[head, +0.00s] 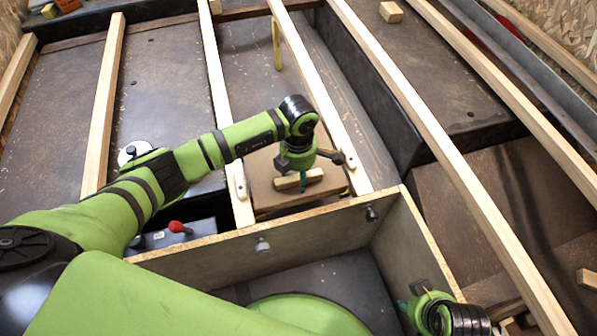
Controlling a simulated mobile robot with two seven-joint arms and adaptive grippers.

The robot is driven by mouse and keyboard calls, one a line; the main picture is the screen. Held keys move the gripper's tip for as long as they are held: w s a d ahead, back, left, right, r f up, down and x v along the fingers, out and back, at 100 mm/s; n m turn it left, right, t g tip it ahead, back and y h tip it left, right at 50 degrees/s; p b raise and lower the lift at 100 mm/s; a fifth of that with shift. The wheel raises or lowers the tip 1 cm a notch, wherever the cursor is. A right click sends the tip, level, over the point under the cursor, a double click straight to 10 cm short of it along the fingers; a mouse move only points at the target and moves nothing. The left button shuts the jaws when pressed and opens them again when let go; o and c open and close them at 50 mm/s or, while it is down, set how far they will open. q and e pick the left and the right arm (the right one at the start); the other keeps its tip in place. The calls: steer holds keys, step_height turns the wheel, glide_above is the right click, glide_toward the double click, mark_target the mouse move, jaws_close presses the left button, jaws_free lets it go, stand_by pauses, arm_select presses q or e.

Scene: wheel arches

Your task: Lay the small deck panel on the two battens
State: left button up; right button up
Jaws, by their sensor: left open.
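The small deck panel (268,162) is a brown board with a pale wooden grip block (312,177) on top. It lies between the left batten (217,85) and the right batten (303,62), near their front ends. Whether its edges bear on the battens is hard to tell. My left gripper (304,180) is open and points down at the grip block, with a teal fingertip close beside it. The arm hides part of the panel's back. My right gripper (412,300) is low at the right, over the box's front right corner; its jaws are unclear.
An open wooden-walled box (408,232) stands in front of the panel. Other long battens (103,105) run front to back on both sides. A dark wheel arch (365,95) rises at right. A grey unit with a red knob (178,227) sits at left. Small wood blocks (391,12) lie around.

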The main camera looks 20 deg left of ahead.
arm_select(q)
step_height(320, 180, up, 12)
stand_by(0.4)
stand_by(0.3)
